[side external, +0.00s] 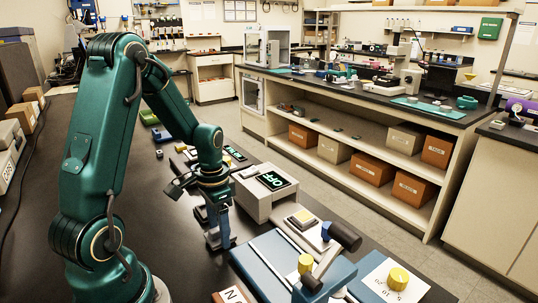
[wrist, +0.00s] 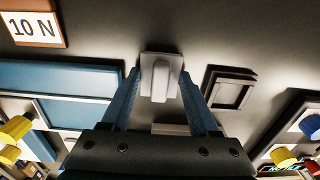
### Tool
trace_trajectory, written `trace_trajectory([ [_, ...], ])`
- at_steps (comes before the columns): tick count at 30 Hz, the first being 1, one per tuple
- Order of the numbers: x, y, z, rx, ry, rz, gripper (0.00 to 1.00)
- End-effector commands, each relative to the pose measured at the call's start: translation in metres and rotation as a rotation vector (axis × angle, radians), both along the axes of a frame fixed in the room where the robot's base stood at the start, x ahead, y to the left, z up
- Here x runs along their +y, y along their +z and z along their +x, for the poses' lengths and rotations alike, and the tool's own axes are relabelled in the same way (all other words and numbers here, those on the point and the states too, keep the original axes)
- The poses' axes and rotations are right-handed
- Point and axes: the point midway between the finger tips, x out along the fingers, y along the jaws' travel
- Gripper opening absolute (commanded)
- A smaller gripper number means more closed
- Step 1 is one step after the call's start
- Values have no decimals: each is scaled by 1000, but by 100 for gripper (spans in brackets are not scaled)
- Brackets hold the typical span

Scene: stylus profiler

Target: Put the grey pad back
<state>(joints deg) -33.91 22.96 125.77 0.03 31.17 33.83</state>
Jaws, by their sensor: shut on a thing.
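The grey pad (wrist: 161,78) is a light grey square plate with a raised grip bar. It is between the two blue fingers of my gripper (wrist: 160,88) in the wrist view, and the gripper is shut on it. In the side external view my gripper (side external: 220,238) points down, low over the dark bench. The pad is hard to make out there, and I cannot tell whether it touches the bench. A dark square frame with a recessed middle (wrist: 231,90) lies just right of the pad in the wrist view, apart from it.
A blue instrument base (side external: 274,262) with a yellow knob and a dark-ended arm stands right of my gripper. A light box with a display reading OFF (side external: 265,190) stands behind. A "10 N" label block (wrist: 35,25) lies at upper left in the wrist view. Bare bench lies around the pad.

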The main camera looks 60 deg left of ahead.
Motion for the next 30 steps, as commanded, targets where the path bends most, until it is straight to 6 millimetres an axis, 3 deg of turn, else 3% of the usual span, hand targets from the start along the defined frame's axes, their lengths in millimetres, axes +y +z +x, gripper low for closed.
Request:
trace_trajectory([
  [12,0,-6,0,0,0,0,0],
  [13,0,-6,0,0,0,0,69],
  [15,0,-5,0,-1,0,1,91],
  [26,0,-3,0,-2,0,1,91],
  [30,1,9,1,-5,0,3,91],
])
